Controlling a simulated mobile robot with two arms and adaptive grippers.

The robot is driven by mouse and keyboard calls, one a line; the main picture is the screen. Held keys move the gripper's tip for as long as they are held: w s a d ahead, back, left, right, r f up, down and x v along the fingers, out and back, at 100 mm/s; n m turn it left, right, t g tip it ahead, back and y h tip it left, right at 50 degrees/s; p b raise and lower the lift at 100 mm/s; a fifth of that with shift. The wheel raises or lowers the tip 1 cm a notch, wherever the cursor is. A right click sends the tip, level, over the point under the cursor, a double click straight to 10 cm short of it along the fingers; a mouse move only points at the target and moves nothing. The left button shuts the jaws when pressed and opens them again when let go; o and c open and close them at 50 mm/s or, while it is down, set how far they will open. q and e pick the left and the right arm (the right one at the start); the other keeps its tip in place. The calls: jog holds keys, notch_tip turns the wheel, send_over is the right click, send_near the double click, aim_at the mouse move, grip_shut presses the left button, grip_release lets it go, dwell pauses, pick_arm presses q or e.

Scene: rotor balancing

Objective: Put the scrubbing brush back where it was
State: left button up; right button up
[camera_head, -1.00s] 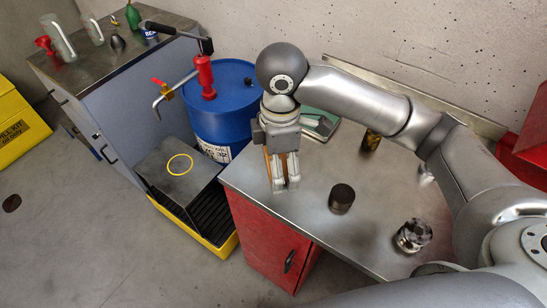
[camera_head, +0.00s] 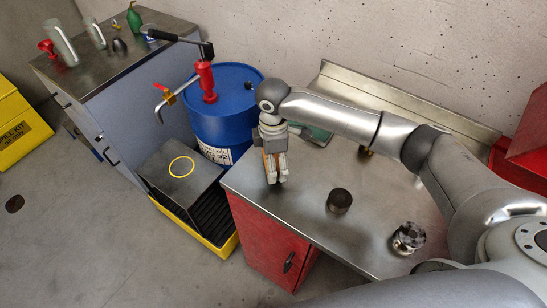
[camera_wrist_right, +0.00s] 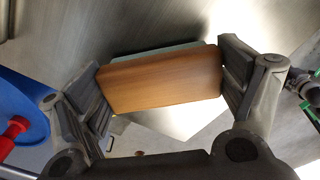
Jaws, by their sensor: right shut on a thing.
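The scrubbing brush shows as a wooden block (camera_wrist_right: 165,80) across the right wrist view, clamped between the two finger pads. In the head view only a thin strip of its wood (camera_head: 266,160) shows beside the fingers. My right gripper (camera_head: 277,178) is shut on it, pointing down over the left part of the steel bench top (camera_head: 310,235), near its left edge. The brush's bristles are hidden, and I cannot tell whether it touches the bench. My left gripper is in neither view.
A dark cylinder (camera_head: 340,200) and a shiny metal part (camera_head: 408,238) stand on the bench. A green item (camera_head: 318,134) lies behind the gripper, partly hidden by my arm. A blue drum (camera_head: 222,125) with a red pump (camera_head: 205,80) stands left of the bench.

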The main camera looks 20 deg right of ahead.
jog(key=shift+f, duration=0.15)
jog(key=shift+f, duration=0.2)
jog(key=o, duration=0.7)
jog(key=shift+o, duration=0.2)
jog(key=shift+r, duration=0.1)
notch_tip(320, 180, up, 12)
jog(key=b, duration=0.2)
jog(key=shift+b, duration=0.3)
jog(key=shift+r, duration=0.1)
